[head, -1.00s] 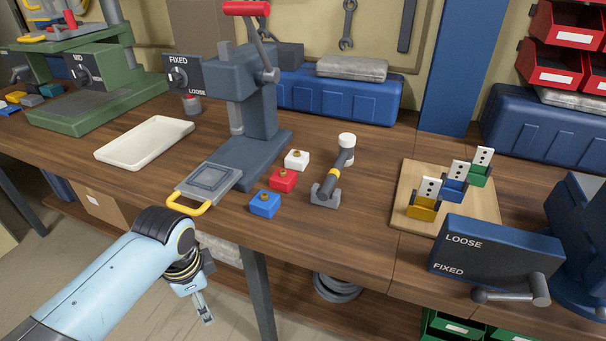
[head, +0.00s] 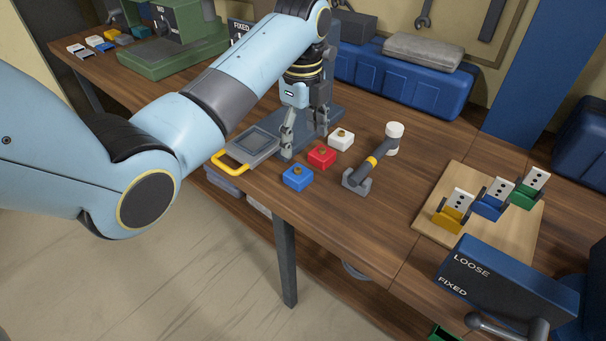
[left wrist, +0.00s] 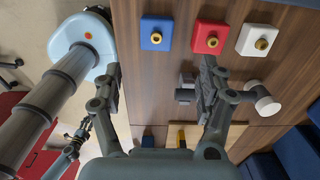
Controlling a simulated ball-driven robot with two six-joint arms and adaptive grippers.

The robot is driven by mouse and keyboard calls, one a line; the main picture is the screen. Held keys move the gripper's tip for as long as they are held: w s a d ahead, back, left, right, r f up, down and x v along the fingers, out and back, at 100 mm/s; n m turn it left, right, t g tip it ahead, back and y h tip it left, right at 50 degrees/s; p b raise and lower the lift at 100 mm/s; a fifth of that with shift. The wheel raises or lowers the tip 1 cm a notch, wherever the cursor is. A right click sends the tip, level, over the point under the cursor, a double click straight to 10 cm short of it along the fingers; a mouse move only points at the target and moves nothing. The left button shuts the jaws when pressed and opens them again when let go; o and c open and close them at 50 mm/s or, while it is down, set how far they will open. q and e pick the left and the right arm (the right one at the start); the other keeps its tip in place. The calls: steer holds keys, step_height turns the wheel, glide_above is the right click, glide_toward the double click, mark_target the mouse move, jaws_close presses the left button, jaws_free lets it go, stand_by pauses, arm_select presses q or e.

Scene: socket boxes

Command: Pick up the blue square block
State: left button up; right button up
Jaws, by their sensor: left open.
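The blue square block (head: 297,178) has a small gold knob on top and sits on the wooden bench near its front edge. It also shows in the left wrist view (left wrist: 157,33), at the top, between the lines of the two fingers. My left gripper (head: 305,130) points down above the bench, behind the block in the head view, by the grey press base. It is open and empty, apart from the block. In the left wrist view its fingers (left wrist: 160,83) are spread wide. My right gripper seems to show small and dark at the lower left there.
A red block (head: 321,156) and a white block (head: 340,139) stand in a row behind the blue one. A plate with a yellow handle (head: 231,162) lies left. A grey tool with a white cap (head: 394,130) lies right, then a wooden board (head: 431,214) with coloured holders.

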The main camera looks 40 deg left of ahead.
mark_target(298, 169)
arm_select(q)
steer(key=shift+w+f, duration=0.15)
steer(key=shift+f, duration=0.15)
step_height(298, 169, down, 4)
steer(key=shift+a+f, duration=0.1)
steer(key=shift+f, duration=0.15)
steer(key=f, duration=0.3)
steer(key=s+f, duration=0.1)
steer(key=shift+a+f, duration=0.25)
steer(key=shift+a, duration=0.1)
steer(key=shift+w+f, duration=0.1)
steer(key=shift+f, duration=0.35)
steer(key=c, duration=1.3)
steer(key=shift+r, duration=0.1)
